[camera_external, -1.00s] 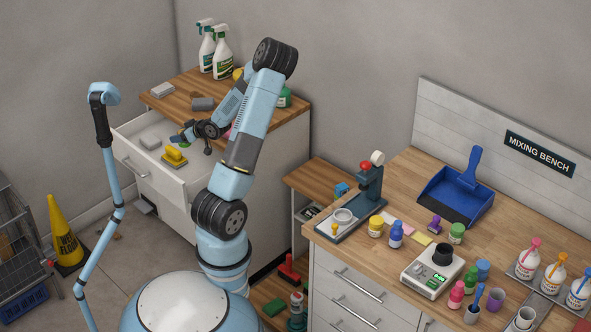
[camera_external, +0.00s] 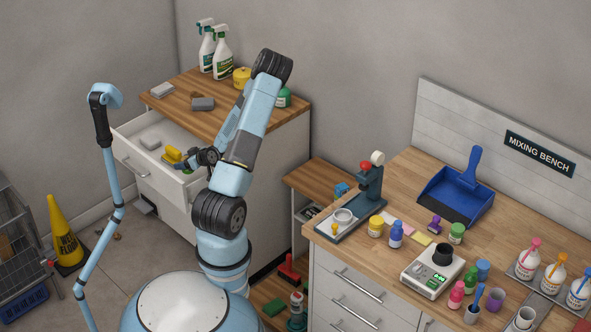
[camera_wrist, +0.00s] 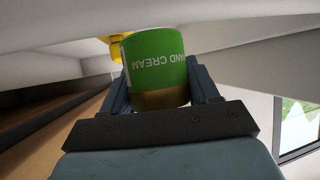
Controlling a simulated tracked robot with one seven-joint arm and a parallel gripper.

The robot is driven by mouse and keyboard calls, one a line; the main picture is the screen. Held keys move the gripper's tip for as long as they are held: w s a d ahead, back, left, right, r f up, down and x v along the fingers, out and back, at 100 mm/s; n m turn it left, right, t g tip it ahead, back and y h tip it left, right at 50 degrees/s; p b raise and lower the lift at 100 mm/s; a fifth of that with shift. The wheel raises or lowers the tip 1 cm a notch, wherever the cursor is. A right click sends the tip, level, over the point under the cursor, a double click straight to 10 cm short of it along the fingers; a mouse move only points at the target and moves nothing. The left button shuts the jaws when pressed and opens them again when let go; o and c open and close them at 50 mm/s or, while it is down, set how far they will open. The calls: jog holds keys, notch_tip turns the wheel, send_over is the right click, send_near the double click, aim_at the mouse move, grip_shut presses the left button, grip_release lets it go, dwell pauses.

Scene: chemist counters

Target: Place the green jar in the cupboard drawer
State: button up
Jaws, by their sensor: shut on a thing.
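In the wrist view, my gripper (camera_wrist: 157,78) is shut on a green jar (camera_wrist: 158,58). Its label reads "HAND CREAM" upside down, and its lower part in the view is brownish yellow. In the external view, my gripper (camera_external: 188,164) is low at the open drawer (camera_external: 141,172) of the white cupboard, close to its right part. The jar is mostly hidden there by the gripper and arm. I cannot tell whether the jar touches the drawer floor.

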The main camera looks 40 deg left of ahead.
jog(key=shift+f, duration=1.45)
jog(key=shift+f, duration=0.6)
jog(key=o, duration=1.1)
jog(key=shift+r, duration=0.6)
jog(key=v, duration=1.2)
